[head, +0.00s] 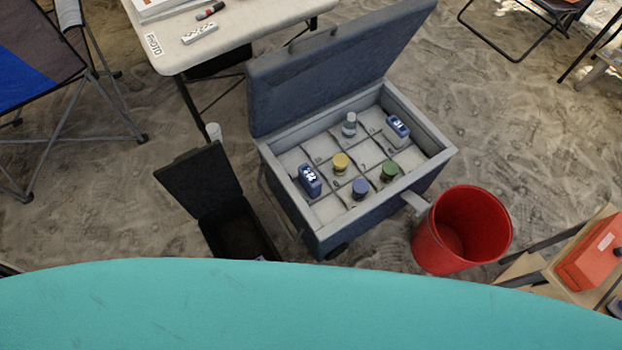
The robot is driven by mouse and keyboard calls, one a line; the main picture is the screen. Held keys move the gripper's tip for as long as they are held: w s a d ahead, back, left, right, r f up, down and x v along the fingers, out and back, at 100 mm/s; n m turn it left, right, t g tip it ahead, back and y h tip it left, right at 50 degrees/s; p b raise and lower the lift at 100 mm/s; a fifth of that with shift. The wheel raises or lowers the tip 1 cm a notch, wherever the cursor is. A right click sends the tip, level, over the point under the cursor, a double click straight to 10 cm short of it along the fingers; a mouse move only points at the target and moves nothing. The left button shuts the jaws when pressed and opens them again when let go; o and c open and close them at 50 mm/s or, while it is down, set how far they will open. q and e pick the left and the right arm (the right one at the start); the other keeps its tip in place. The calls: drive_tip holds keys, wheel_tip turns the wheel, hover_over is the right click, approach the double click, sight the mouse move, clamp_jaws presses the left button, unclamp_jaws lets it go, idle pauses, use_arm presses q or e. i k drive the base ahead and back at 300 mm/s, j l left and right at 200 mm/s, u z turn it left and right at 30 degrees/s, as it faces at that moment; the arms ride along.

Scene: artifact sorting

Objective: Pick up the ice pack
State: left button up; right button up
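Two blue packs with white markings are inside the open cooler (437,135), and I take them to be ice packs. One ice pack (309,180) stands at the cooler's left front inner side. The other ice pack (397,127) is near the back right inner side. Between them are a yellow-capped jar (340,163), a blue-capped jar (360,188), a green-capped jar (389,170) and a clear bottle (349,124), spread over a pale, gridded floor. Neither of my grippers is in view.
The cooler's raised lid (325,65) stands along its back left side. A red bucket (462,230) is at its right. An open dark box (240,235) is at its left. A table (240,45) is behind, and a folding chair (50,75) is far left.

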sight(308, 179)
drive_tip(key=l+u, duration=0.3)
drive_tip(key=l, duration=0.15)
drive_tip(key=l+u, duration=0.35)
drive_tip(key=k+l+u, duration=0.3)
drive_tip(key=l, duration=0.15)
drive_tip(key=l+u, duration=0.3)
drive_tip(key=k+l, duration=0.05)
drive_tip(key=l, duration=0.05)
